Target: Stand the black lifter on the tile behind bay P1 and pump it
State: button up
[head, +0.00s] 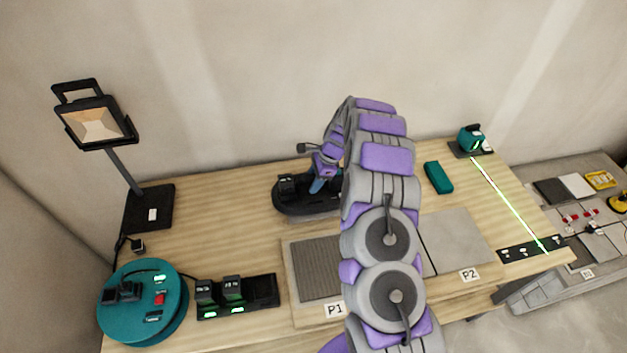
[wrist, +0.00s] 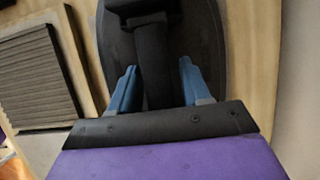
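The black lifter (head: 290,207) stands on the bench behind bay P1, its dark oval base flat and partly hidden by my arm. In the wrist view its black handle (wrist: 154,75) runs between the two blue fingers of my gripper (wrist: 157,88). The fingers are apart on either side of the handle, and a narrow gap shows at the right finger. In the head view my gripper (head: 322,180) is over the lifter. Bay P1 holds a dark ribbed surface (head: 317,270) beside its P1 label (head: 335,310). My arm hides its right part.
Bay P2 (head: 455,238) has a smooth grey tile. A teal box (head: 438,177) and a laser tool (head: 470,138) with a green line are at right. A teal reel (head: 140,315), a battery rack (head: 262,292) and a work lamp (head: 98,122) stand left. The wall is close behind.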

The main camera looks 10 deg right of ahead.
jog(key=shift+o, duration=1)
jog(key=p+v, duration=0.3)
jog(key=v, duration=1.4)
jog(key=shift+d+r, duration=0.1)
